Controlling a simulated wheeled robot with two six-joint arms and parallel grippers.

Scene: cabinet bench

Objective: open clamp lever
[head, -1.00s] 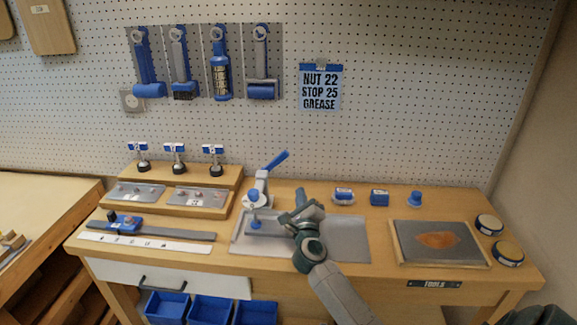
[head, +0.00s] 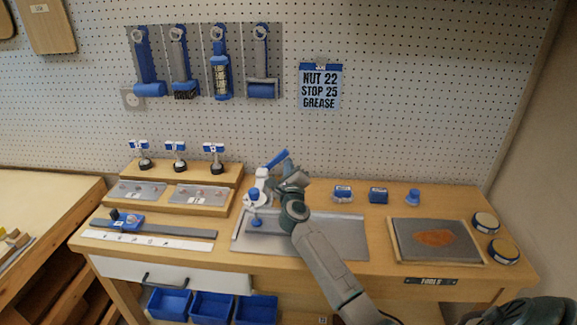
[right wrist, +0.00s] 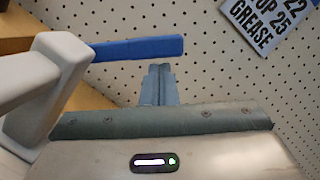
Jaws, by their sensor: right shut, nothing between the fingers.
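The clamp lever (head: 277,158) is a blue handle slanting up to the right from a white toggle clamp (head: 262,181) on the grey metal plate (head: 345,240). In the right wrist view the blue lever (right wrist: 140,48) runs across from the pale clamp arm (right wrist: 40,85). My right gripper (head: 281,168) is beside the lever, just right of the clamp. In the right wrist view its fingers (right wrist: 159,80) are shut and empty, with their tips just below the lever. I cannot tell whether they touch it. My left gripper is not in view.
Small blue-labelled blocks (head: 378,195) and a blue knob (head: 412,196) stand right of the clamp. A framed plate with an orange patch (head: 434,238) and round tins (head: 485,222) lie further right. A stepped wooden stand (head: 225,178) is on the left. Pegboard rises behind.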

